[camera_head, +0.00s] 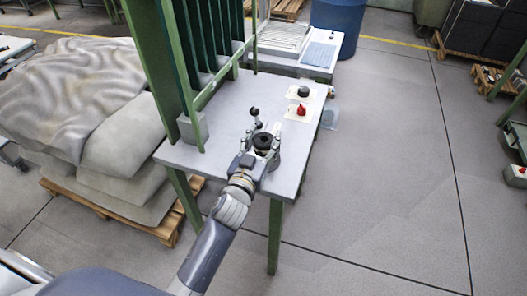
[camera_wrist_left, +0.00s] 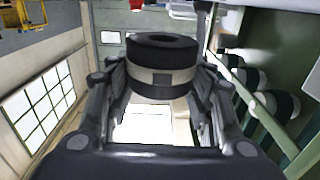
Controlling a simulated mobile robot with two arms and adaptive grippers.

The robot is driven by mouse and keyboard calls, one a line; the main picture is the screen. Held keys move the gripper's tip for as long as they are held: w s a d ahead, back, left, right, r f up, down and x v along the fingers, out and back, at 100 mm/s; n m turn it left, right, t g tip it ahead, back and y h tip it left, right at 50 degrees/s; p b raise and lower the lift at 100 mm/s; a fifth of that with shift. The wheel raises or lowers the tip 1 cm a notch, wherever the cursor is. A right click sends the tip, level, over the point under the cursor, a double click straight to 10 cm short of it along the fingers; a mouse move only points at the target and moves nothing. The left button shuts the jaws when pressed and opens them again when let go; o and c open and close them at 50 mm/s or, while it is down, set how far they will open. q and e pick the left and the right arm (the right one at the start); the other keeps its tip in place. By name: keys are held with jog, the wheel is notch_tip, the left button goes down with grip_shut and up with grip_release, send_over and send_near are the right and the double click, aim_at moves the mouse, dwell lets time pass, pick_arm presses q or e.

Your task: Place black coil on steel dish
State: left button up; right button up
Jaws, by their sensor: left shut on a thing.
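My left gripper (camera_head: 265,143) is over the front part of the grey table and is shut on the black coil (camera_head: 262,141). In the left wrist view the coil (camera_wrist_left: 163,52) sits upright between the two fingers (camera_wrist_left: 160,95), its hollow top showing and a pale band around its middle. I cannot tell from these views whether the coil touches anything below it. I cannot make out the steel dish for certain; a small greyish round thing (camera_head: 330,118) shows at the table's right edge. My right gripper is not in view.
The grey table (camera_head: 225,125) holds a black knob (camera_head: 303,91) and a red knob (camera_head: 300,110) on pale plates. A lever with black balls (camera_head: 254,112) stands close beyond the gripper. Green posts (camera_head: 160,60) rise at the left. Stacked sacks (camera_head: 90,100) lie on a pallet left.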

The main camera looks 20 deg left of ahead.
aim_at(261, 156)
pick_arm(q)
notch_tip(261, 156, down, 4)
jog(key=shift+r+b, duration=0.2)
jog(key=shift+b, duration=0.2)
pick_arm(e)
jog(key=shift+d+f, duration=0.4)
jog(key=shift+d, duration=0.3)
pick_arm(q)
jog(key=shift+f, duration=0.1)
jog(key=shift+f, duration=0.15)
jog(key=o, duration=1.1)
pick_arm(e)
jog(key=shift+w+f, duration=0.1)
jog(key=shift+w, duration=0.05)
